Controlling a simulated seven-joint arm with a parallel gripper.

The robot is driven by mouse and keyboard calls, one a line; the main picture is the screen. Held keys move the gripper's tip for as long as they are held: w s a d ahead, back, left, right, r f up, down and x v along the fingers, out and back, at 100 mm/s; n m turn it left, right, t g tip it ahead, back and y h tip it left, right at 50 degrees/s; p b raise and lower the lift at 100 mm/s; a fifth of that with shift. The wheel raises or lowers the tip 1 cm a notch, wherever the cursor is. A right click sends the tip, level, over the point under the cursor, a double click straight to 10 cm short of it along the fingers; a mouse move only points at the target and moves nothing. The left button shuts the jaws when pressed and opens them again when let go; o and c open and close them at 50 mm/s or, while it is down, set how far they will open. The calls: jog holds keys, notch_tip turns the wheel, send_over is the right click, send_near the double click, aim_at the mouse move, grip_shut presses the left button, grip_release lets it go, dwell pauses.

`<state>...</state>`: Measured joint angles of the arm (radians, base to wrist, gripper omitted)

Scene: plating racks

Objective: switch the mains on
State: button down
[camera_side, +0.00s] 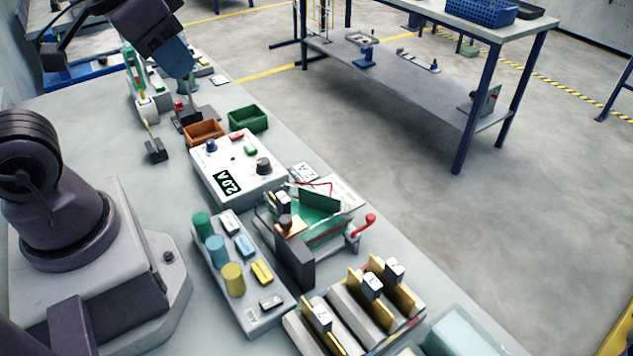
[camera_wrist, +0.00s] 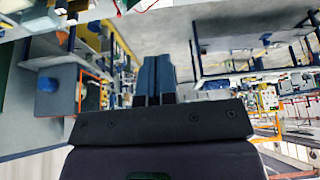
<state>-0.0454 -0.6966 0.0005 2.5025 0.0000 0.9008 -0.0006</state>
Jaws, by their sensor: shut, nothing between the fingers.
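A grey panel (camera_side: 238,317) near the bench middle carries green (camera_side: 202,224), blue (camera_side: 215,249) and yellow (camera_side: 233,278) cylinders. Beside them are white (camera_side: 229,223), blue (camera_side: 244,246) and yellow (camera_side: 262,272) switch-like blocks. A grey block (camera_side: 271,302) sits at its front end, near small lettering I cannot read. A white supply box (camera_side: 215,172) behind it has a lit display (camera_side: 228,182), a dark knob (camera_side: 263,165) and red (camera_side: 237,135) and green (camera_side: 250,149) buttons. I cannot tell which control is the mains. My gripper (camera_side: 178,67) is shut and empty, above the bench's far part; its blue fingers show in the wrist view (camera_wrist: 157,75).
Orange (camera_side: 203,129) and green (camera_side: 248,118) trays stand behind the supply box. A fixture with a red-knobbed lever (camera_side: 369,219) and a slotted rack (camera_side: 350,315) lie right of the panel. A dark stand (camera_side: 196,117) is below my gripper.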

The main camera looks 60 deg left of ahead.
jog(key=shift+s+d+r+m+t, duration=0.1)
jog(key=shift+d+r+m+t, duration=0.2)
jog(key=shift+d+r, duration=0.25)
jog(key=shift+a, duration=0.1)
jog(key=n+g, duration=0.6)
jog(key=n, duration=1.1)
send_over(240, 133)
notch_tip(240, 133, down, 15)
jog(key=shift+r+n, duration=0.1)
jog(key=shift+n, duration=0.4)
notch_tip(240, 133, down, 14)
jog(key=shift+f, duration=0.1)
